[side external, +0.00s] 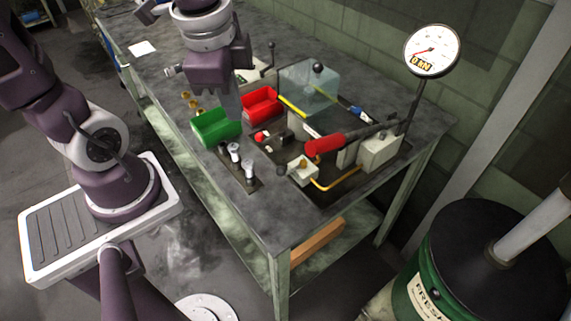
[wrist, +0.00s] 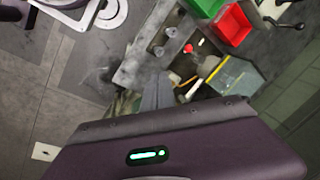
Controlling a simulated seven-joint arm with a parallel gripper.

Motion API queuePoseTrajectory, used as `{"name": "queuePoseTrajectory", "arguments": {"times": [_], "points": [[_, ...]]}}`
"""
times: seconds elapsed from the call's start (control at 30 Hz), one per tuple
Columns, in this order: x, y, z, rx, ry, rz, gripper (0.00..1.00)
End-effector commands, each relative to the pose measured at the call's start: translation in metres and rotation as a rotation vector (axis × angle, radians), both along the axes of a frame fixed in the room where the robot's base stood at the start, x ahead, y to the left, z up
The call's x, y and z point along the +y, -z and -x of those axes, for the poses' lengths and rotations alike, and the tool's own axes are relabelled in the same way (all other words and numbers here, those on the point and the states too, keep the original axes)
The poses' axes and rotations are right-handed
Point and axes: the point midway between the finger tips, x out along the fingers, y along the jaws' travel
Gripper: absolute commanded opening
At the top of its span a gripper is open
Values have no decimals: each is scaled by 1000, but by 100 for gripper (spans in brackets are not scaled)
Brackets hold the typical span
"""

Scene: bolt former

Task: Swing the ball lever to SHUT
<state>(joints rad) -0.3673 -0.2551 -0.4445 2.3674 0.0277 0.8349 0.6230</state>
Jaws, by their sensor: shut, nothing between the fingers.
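A dark lever with a black ball knob (side external: 271,46) rises from a small pale box (side external: 248,75) at the back of the bench, right of my gripper in the side view. A black ball-ended lever (wrist: 299,26) also shows at the top right of the wrist view. Another black ball (side external: 318,67) sits at the top of the clear guard. No SHUT marking is readable. My gripper (side external: 230,108) is shut and empty, pointing down near the red and green bins, apart from the levers. Its closed fingers (wrist: 158,80) show in the wrist view.
A green bin (side external: 216,127) and red bin (side external: 261,103) stand near my gripper. The clear guard (side external: 309,88), a red-handled arm (side external: 324,146) and a gauge on a post (side external: 432,50) stand to the right. The bench's back left is mostly clear.

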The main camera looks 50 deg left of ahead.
Motion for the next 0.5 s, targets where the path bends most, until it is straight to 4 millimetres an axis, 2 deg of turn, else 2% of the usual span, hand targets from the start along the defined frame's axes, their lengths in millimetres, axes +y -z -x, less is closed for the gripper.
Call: {"name": "queuePoseTrajectory", "arguments": {"times": [0.03, 0.1, 0.2, 0.33, 0.5], "points": [[-3, 15, -10, 87, 135, 11, 0], [-11, 32, -23, 167, 357, 58, 0], [-26, 47, -39, 205, 640, 169, 0], [-41, 50, -55, 158, 894, 299, 0], [-49, 46, -65, 95, 1031, 365, 0]]}}
